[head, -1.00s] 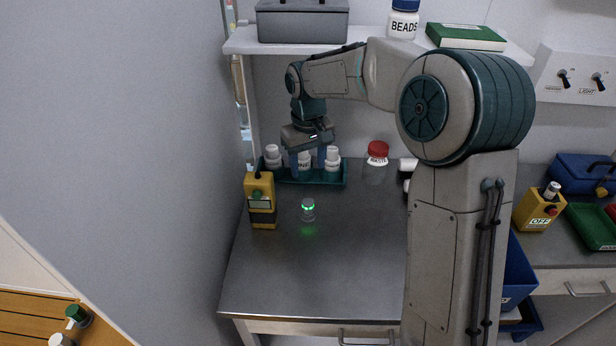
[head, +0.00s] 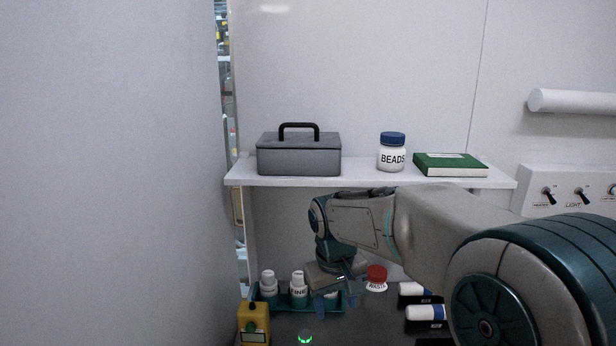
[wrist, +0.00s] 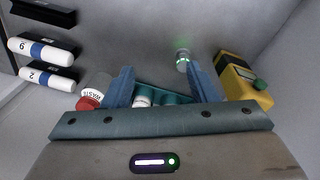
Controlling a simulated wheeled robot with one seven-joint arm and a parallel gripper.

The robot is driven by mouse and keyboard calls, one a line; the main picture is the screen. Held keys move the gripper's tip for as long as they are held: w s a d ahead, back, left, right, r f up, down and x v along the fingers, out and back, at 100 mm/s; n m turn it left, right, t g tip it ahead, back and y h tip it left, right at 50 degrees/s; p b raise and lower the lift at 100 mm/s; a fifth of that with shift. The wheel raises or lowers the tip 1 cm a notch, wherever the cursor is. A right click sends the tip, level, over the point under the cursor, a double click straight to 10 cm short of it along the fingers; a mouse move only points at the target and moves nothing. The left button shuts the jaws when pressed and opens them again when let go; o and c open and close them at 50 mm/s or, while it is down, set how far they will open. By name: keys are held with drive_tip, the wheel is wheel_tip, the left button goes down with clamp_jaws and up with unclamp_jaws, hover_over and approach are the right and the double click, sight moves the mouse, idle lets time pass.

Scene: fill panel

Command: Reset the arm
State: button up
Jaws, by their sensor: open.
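My gripper (head: 338,305) is open and hangs below my wrist over the back of the bench, in front of the right end of a teal rack (head: 265,300). In the wrist view, its two blue fingers stand apart and nothing is held between them (wrist: 162,85). My arm reaches in from the right of the head view, bent at the elbow, with its forearm below the shelf. The rack holds white bottles (head: 298,285); its right part is hidden by my gripper. Whether the fingers touch the rack cannot be told.
The shelf (head: 370,180) above bears a grey toolbox (head: 298,157), BEADS jar (head: 392,155) and green book (head: 450,166). A red-lidded WASTE jar (head: 376,280) stands right of my gripper. A glowing vial (wrist: 182,60) and yellow device (wrist: 243,80) stand nearby. White cylinders (head: 425,312) lie right.

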drive_tip(key=s+d+m, duration=0.1)
drive_tip(key=s+d, duration=0.2)
drive_tip(key=s, duration=0.3)
drive_tip(key=s+d+m+t, duration=0.1)
drive_tip(key=s+d, duration=0.2)
drive_tip(key=s, duration=0.3)
drive_tip(key=s+d+f+m+t, duration=0.1)
drive_tip(key=s+d+m, duration=0.1)
drive_tip(key=s, duration=0.4)
drive_tip(key=shift+s+d+y, duration=0.25)
drive_tip(key=shift+d+y, duration=0.05)
drive_tip(key=shift+d, duration=0.4)
